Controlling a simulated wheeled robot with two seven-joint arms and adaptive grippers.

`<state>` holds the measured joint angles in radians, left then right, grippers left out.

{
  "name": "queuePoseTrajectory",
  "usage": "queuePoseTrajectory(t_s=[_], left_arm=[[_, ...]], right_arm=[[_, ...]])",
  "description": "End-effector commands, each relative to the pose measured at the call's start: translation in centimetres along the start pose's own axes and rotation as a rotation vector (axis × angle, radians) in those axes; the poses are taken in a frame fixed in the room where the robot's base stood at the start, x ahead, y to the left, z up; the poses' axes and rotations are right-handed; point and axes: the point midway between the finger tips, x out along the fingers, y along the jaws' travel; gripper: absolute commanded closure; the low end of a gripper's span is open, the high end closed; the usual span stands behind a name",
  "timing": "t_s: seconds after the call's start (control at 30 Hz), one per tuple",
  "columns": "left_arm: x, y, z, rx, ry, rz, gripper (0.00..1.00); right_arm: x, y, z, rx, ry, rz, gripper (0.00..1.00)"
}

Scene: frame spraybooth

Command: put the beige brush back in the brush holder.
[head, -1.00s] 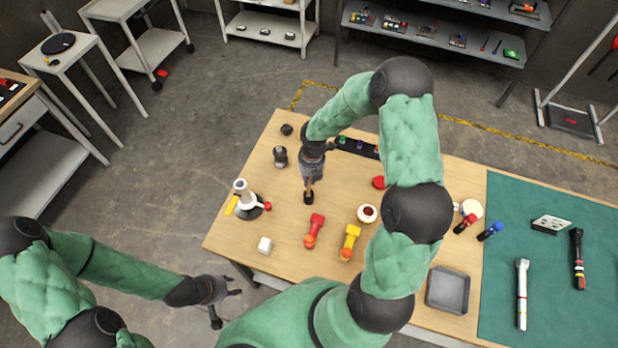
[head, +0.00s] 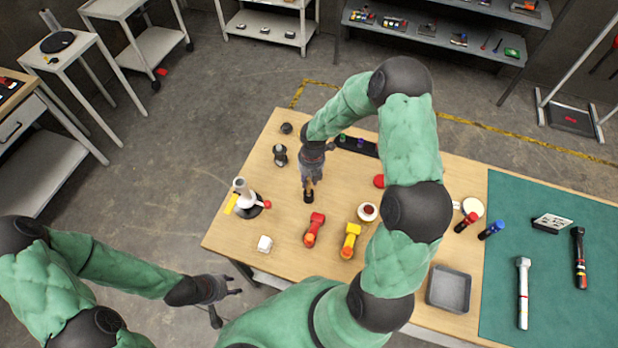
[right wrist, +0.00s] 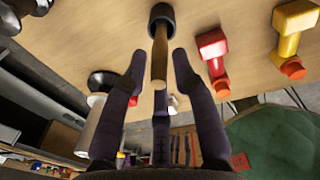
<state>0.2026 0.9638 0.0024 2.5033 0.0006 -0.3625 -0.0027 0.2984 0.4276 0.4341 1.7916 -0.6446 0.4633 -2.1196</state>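The beige brush (right wrist: 160,58) shows in the right wrist view as a light wooden handle rising from a short black cup-like piece, which I take for the brush holder (right wrist: 162,14). In the head view this holder (head: 308,196) stands on the wooden table. How deep the brush sits in it is hidden. My right gripper (head: 309,184) is just above the holder. In the right wrist view its fingers (right wrist: 157,75) are spread around the handle with gaps on both sides. My left gripper (head: 222,294) is open and empty, off the table's front left edge.
A green mat (head: 550,270) covers the right end.

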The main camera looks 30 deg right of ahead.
Motion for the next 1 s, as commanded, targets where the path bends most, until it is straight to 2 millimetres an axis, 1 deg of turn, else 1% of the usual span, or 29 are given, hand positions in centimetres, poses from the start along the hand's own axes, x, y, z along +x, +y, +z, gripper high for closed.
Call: queuePoseTrajectory(t_s=[0.33,0.47,0.57,0.9,1.0], left_arm=[[0.0,0.0,0.0,0.000,0.000,0.000,0.60],[0.0,0.0,0.0,0.000,0.000,0.000,0.60],[0.0,0.0,0.0,0.000,0.000,0.000,0.60],[0.0,0.0,0.0,0.000,0.000,0.000,0.60],[0.0,0.0,0.0,0.000,0.000,0.000,0.60]], right_arm=[[-0.1,0.0,0.0,0.000,0.000,0.000,0.57],[-0.9,0.0,0.1,0.001,-0.003,0.000,0.57],[-2.3,0.0,0.1,0.001,-0.004,0.001,0.57],[-8.9,0.1,0.1,-0.001,-0.003,0.002,0.57],[-10.3,0.1,0.1,0.000,-0.003,0.001,0.57]])
